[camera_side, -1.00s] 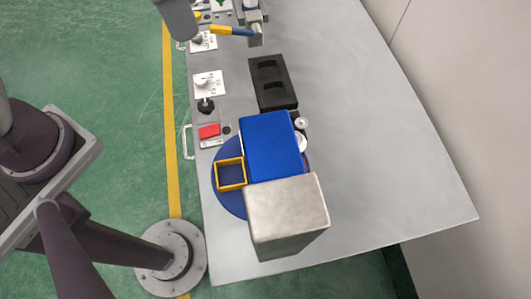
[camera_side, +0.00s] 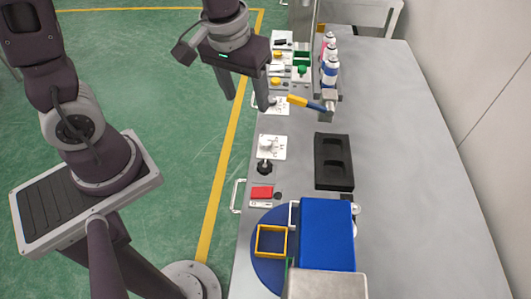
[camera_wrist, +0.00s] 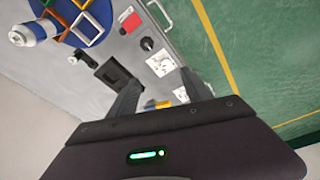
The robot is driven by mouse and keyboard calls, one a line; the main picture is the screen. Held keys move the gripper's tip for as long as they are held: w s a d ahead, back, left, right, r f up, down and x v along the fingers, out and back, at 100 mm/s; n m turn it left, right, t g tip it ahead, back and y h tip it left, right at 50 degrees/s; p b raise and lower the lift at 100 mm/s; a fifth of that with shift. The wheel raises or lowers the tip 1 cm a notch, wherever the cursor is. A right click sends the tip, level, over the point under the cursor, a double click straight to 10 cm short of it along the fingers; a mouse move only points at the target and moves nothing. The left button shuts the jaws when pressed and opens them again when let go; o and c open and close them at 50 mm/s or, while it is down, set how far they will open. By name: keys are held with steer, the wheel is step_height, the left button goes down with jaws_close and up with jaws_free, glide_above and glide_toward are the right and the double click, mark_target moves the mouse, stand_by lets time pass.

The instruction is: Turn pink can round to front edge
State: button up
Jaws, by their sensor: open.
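My gripper (camera_side: 246,103) hangs open and empty over the left edge of the bench in the side view, near the far control panels. Its two spread fingers also show in the wrist view (camera_wrist: 160,82). Several spray cans stand in a row at the far end of the bench; a sliver of pink (camera_side: 323,48) shows among them, partly hidden. The nearest is a white and blue can (camera_side: 330,72). My gripper is to the left of these cans and apart from them. I cannot tell which way the pink can faces.
A yellow and blue lever (camera_side: 310,103) juts beside the cans. A black two-pocket block (camera_side: 333,184) lies mid-bench. Nearer are a blue round plate (camera_side: 264,276) with a yellow square frame (camera_side: 271,254), a blue box (camera_side: 327,232) and a grey box (camera_side: 326,286). The bench's right side is clear.

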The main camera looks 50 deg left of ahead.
mark_target(265, 165)
steer(key=d+f, duration=0.1)
steer(key=f, duration=0.3)
steer(key=w+d+f+n+g, duration=0.1)
steer(key=f, duration=0.3)
steer(key=w+d+f+n+g, duration=0.1)
steer(key=f, duration=0.3)
steer(key=shift+d+f, duration=0.15)
steer(key=shift+f, duration=0.15)
steer(key=shift+n, duration=0.3)
step_height(265, 165, down, 7)
jaws_close()
